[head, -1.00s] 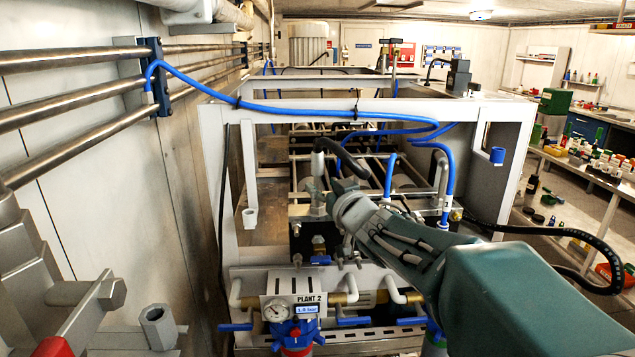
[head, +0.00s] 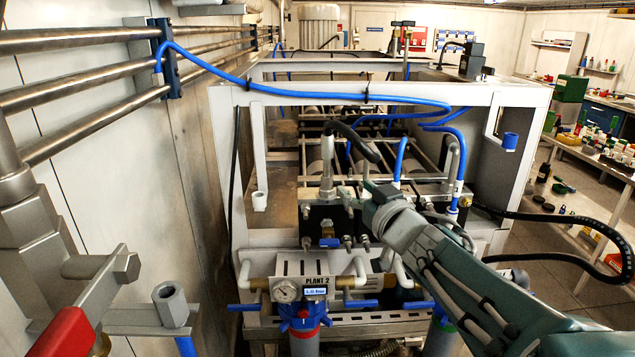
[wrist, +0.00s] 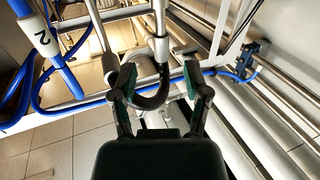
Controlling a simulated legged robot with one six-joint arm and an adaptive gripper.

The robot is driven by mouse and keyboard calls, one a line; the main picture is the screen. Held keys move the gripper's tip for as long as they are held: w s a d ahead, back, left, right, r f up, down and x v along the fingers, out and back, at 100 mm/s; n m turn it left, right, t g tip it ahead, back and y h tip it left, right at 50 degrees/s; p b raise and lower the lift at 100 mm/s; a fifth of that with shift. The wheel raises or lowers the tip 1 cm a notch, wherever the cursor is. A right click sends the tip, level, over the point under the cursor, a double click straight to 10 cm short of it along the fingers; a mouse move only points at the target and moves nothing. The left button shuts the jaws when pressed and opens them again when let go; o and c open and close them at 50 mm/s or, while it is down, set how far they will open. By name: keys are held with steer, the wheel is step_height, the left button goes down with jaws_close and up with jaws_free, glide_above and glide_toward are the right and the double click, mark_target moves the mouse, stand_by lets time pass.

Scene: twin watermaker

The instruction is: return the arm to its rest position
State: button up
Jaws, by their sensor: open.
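My gripper (head: 358,196) is at the front of the grey plant frame (head: 345,93) in the head view, near a black curved hose (head: 352,140) and its grey upright fitting (head: 327,175). In the wrist view my gripper's two fingers (wrist: 160,82) are spread apart, open. The black hose bend (wrist: 152,98) and grey fitting (wrist: 160,45) show between and beyond them. I cannot tell whether a finger touches the hose. My arm reaches in from the lower right of the head view.
Blue hoses (head: 300,93) cross the frame's top. The PLANT 2 panel (head: 303,275) with its gauge and blue handles is below my gripper. Steel pipes (head: 80,95) and a red-handled valve (head: 60,325) are at the left.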

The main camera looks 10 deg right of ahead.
steer(key=s+a+f+m+g+h, duration=0.1)
steer(key=s+a+f+g, duration=0.1)
steer(key=s+f+g, duration=0.4)
steer(key=s+a+f+m+g+h, duration=0.1)
steer(key=s+f+g, duration=0.5)
steer(key=s, duration=1)
step_height(320, 180, down, 3)
steer(key=shift+a+f+h, duration=0.2)
steer(key=shift+a+h, duration=0.5)
steer(key=shift+a, duration=0.25)
